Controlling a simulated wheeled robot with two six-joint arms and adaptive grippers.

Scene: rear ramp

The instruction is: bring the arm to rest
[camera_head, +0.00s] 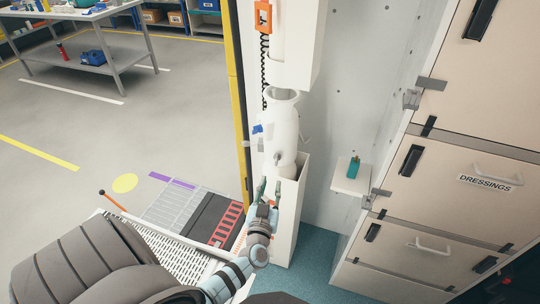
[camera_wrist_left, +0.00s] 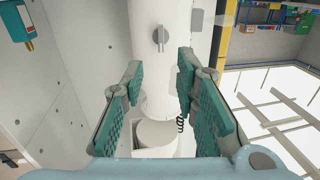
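My left arm comes in from the bottom left in the head view, and its gripper (camera_head: 269,184) stands upright just below a white cylinder (camera_head: 284,125). In the left wrist view the gripper (camera_wrist_left: 156,75) has its two teal-padded fingers spread apart. The white cylinder (camera_wrist_left: 158,85), with a grey knob on it, shows beyond and between the fingers. I see nothing held; whether a finger touches the cylinder I cannot tell. My right gripper is in neither view.
A narrow white housing (camera_head: 287,225) stands right beside the gripper. A small shelf (camera_head: 346,184) with a green bottle (camera_head: 353,167) is to the right, before beige cabinets (camera_head: 440,190). A yellow-edged post (camera_head: 236,80) and a ramp (camera_head: 185,215) lie left. Open floor (camera_head: 150,110) stretches beyond.

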